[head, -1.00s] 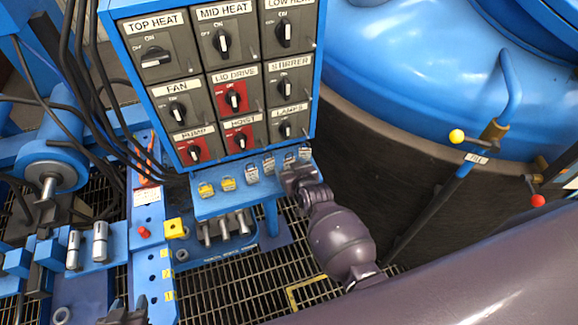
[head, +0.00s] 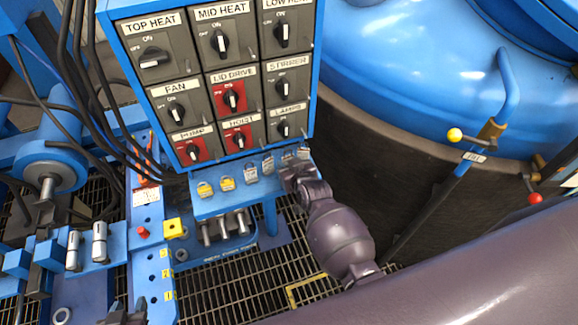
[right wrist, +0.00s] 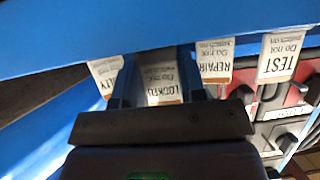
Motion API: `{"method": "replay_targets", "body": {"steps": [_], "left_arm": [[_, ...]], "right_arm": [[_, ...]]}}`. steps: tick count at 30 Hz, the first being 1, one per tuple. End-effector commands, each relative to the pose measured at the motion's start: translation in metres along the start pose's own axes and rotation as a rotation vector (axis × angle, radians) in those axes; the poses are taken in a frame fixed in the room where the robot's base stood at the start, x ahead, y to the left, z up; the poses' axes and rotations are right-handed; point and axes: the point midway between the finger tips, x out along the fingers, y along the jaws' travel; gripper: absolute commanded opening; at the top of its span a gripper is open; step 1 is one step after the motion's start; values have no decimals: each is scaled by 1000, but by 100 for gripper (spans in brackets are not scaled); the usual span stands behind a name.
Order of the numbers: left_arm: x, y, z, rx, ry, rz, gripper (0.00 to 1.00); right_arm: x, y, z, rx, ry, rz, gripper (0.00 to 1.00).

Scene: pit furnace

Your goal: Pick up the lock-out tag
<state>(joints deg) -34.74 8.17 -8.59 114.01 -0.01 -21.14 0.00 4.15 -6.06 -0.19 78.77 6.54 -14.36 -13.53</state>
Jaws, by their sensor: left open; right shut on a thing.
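In the right wrist view, the white lock-out tag (right wrist: 163,75), with a brown lower band and lettering that seems to read LOCKED, hangs between the two fingers of my right gripper (right wrist: 158,88). The gripper is shut on this tag, just under the blue ledge.
A REPAIR tag (right wrist: 214,62) and a TEST tag (right wrist: 279,57) hang close to the right of the held tag; another partly hidden tag (right wrist: 104,75) is at its left. Yellow padlocks (head: 205,189) hang further left. The switch panel (head: 214,80) rises above; the blue furnace (head: 400,80) stands right.

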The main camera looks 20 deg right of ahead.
Motion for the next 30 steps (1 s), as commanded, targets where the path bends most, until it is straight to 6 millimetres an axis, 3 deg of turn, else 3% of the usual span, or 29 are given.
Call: {"method": "replay_targets", "body": {"steps": [18,24,30], "left_arm": [[-10,-2,-33,1,29,0,43],[-12,-3,-36,1,30,0,43],[-12,-3,-36,1,30,0,43]], "right_arm": [[-52,0,-128,0,4,0,15],[-62,0,-150,0,2,0,15],[-65,0,-157,0,1,0,15]]}}
